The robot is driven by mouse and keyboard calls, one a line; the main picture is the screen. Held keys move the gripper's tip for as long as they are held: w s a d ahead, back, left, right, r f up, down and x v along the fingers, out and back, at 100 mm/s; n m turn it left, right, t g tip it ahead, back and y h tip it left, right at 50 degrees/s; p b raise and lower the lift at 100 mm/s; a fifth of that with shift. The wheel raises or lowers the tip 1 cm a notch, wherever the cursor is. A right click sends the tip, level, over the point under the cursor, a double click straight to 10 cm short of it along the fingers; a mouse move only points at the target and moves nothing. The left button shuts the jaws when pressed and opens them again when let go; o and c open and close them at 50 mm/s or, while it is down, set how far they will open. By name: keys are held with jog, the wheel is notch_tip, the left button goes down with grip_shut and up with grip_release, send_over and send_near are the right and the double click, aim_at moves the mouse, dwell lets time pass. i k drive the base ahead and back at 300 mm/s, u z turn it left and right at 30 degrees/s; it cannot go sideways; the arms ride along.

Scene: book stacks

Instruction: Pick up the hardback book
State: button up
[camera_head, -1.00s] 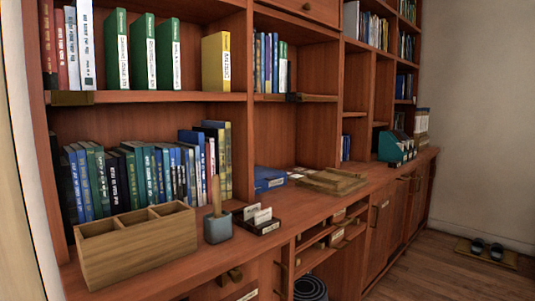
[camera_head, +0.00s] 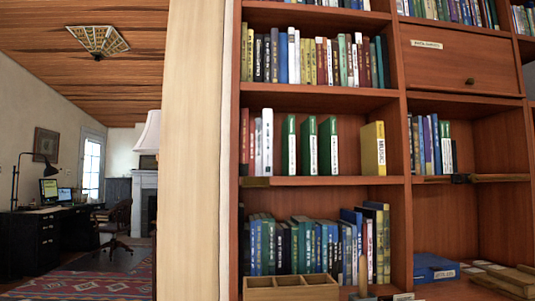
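Many books fill a wooden bookcase in the head view, and I cannot tell which one is the hardback book. A blue book-like item (camera_head: 434,267) lies flat on the counter at the lower right. On the middle shelf, a yellow book (camera_head: 373,149) stands apart from several green books (camera_head: 309,147) and white and red ones. A packed row of blue, green and dark books (camera_head: 290,246) stands on the counter level. Another row (camera_head: 313,61) fills the shelf above. My gripper is not in view.
A wooden compartment box (camera_head: 290,289) stands in front of the lower row. A wooden tray (camera_head: 510,278) lies at the lower right. A pale post (camera_head: 195,150) borders the bookcase. At left, a room shows a dark desk (camera_head: 50,235), chair (camera_head: 117,222) and patterned rug (camera_head: 95,280).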

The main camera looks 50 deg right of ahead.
aim_at(372, 138)
jog(key=u, duration=1.1)
jog(key=k, duration=1.85)
jog(key=z, duration=1.35)
